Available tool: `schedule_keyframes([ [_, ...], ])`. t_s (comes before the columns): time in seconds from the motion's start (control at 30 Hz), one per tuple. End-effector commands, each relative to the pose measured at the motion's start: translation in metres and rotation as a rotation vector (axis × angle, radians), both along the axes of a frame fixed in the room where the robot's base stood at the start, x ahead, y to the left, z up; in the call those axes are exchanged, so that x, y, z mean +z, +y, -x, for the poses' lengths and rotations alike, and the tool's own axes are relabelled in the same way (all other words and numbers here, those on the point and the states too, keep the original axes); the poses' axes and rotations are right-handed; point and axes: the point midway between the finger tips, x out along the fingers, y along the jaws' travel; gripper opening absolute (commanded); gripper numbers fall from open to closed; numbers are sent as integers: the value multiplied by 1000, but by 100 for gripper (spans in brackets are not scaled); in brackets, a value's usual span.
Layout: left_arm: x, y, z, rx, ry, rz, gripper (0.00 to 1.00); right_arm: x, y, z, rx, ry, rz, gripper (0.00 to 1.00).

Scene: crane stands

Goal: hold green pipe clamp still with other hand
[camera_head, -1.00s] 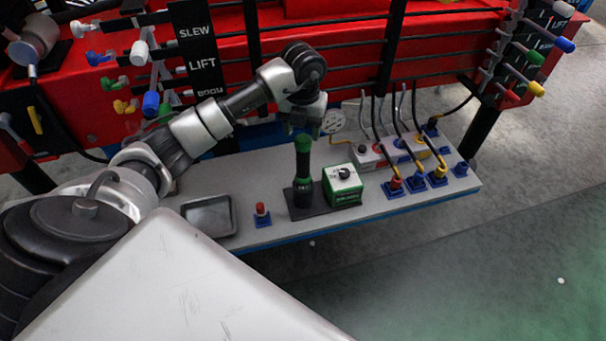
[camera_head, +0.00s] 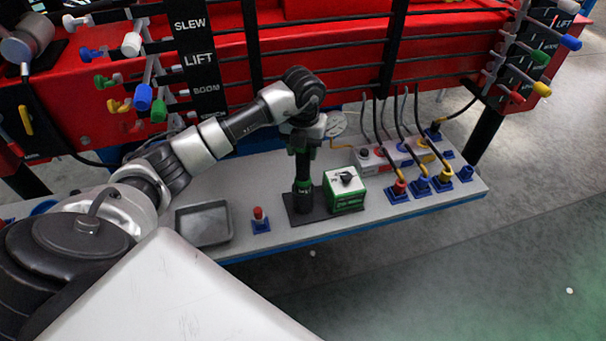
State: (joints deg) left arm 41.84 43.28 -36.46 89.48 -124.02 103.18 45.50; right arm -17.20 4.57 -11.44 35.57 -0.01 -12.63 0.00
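An upright dark post with green parts (camera_head: 302,190) stands on a black base plate on the grey bench; it may be the green pipe clamp. My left gripper (camera_head: 303,143) points down over its top and hides most of the upper green part. The fingers look to be at or around the top; I cannot tell whether they grip it. My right gripper is out of view.
A green box with a white top and black knob (camera_head: 344,190) stands close right of the post. A grey tray (camera_head: 203,225) and a red-capped blue piece (camera_head: 260,219) lie left. Hoses run to coloured fittings (camera_head: 420,184) at right. A red crane frame (camera_head: 340,65) stands behind.

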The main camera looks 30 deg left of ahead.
Motion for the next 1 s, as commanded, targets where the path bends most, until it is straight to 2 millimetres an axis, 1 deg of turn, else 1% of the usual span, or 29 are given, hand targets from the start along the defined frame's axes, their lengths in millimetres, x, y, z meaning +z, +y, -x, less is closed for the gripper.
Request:
schedule_keyframes([
  [0.03, 0, 0, 0, 0, 0, 0, 18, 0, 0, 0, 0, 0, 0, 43],
  [0.13, 0, 0, 0, 0, 0, 0, 3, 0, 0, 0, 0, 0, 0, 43],
  [0.37, 5, 0, -1, 0, -4, 1, 3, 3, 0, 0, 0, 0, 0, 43],
  [1.0, 33, 0, -1, -1, -4, 1, 3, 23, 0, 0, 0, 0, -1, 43],
])
